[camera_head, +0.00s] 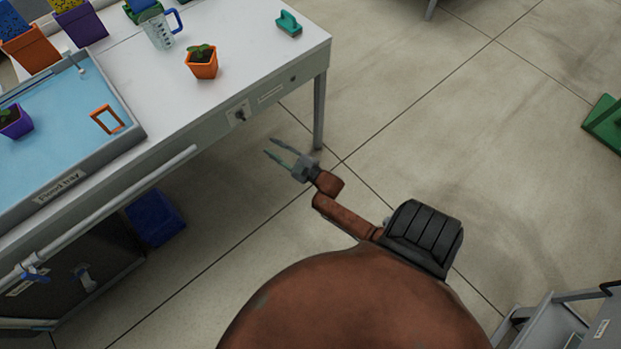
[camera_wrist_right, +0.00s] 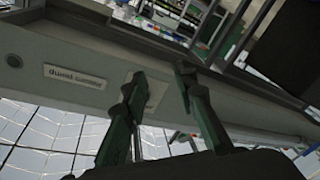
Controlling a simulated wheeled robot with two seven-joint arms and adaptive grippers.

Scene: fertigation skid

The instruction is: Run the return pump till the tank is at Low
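A switch with a dark knob (camera_head: 240,114) sits on a pale plate on the bench's front face. A label strip (camera_head: 271,93) is to its right; it shows upside down in the right wrist view (camera_wrist_right: 75,77), and I cannot read it surely. My right gripper (camera_head: 269,147) is open and empty, apart from the bench front, below and right of the switch. In the wrist view its two fingers (camera_wrist_right: 160,78) stand apart before the pale plate, hiding part of it. A dark tank-like box (camera_head: 100,265) is under the bench; no level is readable. My left gripper is not in view.
The flood tray (camera_head: 125,128) holds water, an orange frame and a purple pot. An orange pot (camera_head: 202,63), a jug (camera_head: 160,30) and a green object (camera_head: 289,23) stand on the bench. A pipe (camera_head: 130,198) runs along its front. A blue bin (camera_head: 155,217) is below.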

